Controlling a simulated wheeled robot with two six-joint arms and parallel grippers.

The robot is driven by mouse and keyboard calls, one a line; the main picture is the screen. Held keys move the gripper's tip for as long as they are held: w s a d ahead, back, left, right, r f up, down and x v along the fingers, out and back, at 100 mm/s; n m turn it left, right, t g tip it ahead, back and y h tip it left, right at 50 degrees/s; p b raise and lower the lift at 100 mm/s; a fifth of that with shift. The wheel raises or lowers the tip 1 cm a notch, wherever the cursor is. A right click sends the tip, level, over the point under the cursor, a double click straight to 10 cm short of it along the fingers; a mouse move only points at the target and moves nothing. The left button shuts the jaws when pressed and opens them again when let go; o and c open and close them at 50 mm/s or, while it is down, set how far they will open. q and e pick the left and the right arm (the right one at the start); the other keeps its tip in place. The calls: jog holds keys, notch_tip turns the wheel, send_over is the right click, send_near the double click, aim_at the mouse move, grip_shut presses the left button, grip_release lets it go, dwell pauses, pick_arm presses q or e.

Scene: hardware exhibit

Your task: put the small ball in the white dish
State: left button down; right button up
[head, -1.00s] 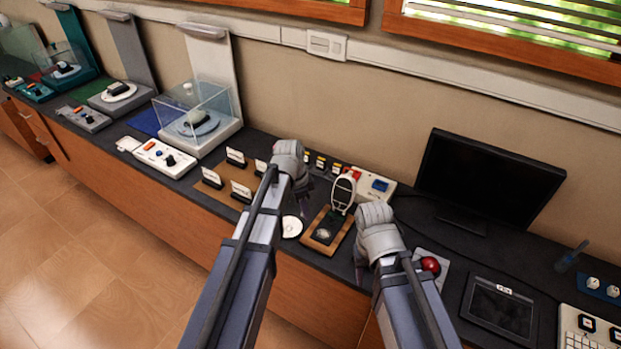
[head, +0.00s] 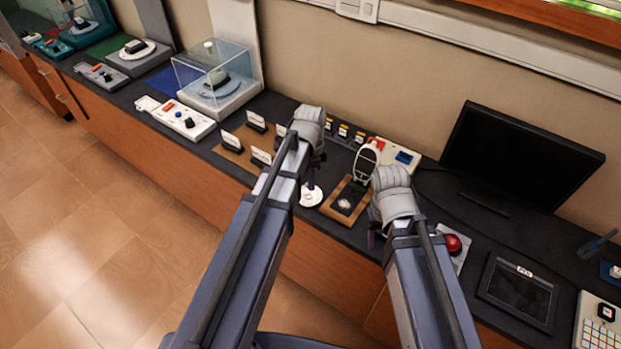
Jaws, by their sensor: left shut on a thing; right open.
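The white dish (head: 310,197) is a small round dish on the dark counter, left of a wooden stand. My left gripper (head: 312,182) points down over the dish, its dark fingers overlapping the dish's far part. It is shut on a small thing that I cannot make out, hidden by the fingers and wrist. I cannot tell whether the fingers touch the dish. No small loose ball shows clearly. My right gripper (head: 374,238) is open, pointing down near the counter's front edge, right of the stand; its fingers are mostly hidden by its wrist.
The wooden stand (head: 330,211) with an upright magnifier (head: 366,161) is between the grippers. A red ball-like knob (head: 452,244) sits on a grey plate at right. Label cards (head: 262,157) are left of the dish. A monitor (head: 523,155) and a tablet (head: 517,290) stand further right.

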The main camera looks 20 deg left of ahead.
pick_arm(q)
jog(key=shift+f+b, duration=1.5)
jog(key=shift+f, duration=0.35)
pick_arm(e)
jog(key=shift+f, duration=1.85)
pick_arm(q)
jog(key=shift+f+b, duration=0.3)
pick_arm(e)
jog(key=shift+f, duration=0.25)
pick_arm(q)
jog(key=c, duration=0.6)
grip_release()
jog(key=shift+c, duration=0.2)
jog(key=shift+o, duration=0.3)
jog(key=o, duration=0.3)
jog(key=shift+o, duration=0.2)
jog(key=shift+r, duration=0.1)
